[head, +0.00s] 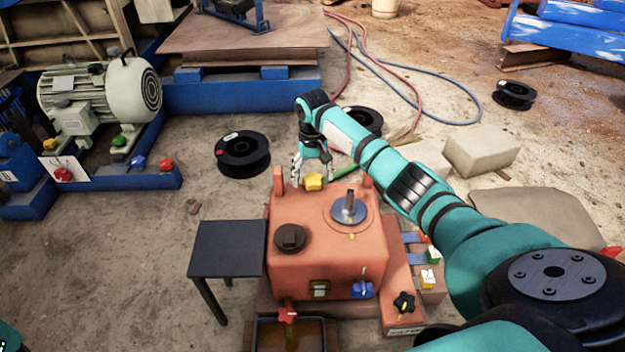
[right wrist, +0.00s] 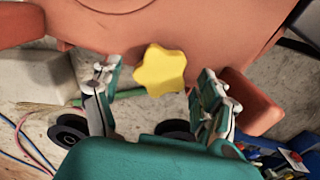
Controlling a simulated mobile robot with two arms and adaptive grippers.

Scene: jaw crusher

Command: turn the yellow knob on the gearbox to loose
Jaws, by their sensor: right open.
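The yellow star-shaped knob (head: 313,181) sits at the far top edge of the orange gearbox (head: 300,215). My right gripper (head: 313,170) is at the knob, just behind it in the head view. In the right wrist view the yellow knob (right wrist: 160,70) lies between and a little beyond the tips of the two open fingers (right wrist: 162,82), with a gap on both sides. The right gripper is open and holds nothing. The gearbox (right wrist: 185,30) fills the top of the wrist view.
A small dark table (head: 228,248) stands left. Black spools (head: 243,154) and blocks (head: 480,149) lie behind.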

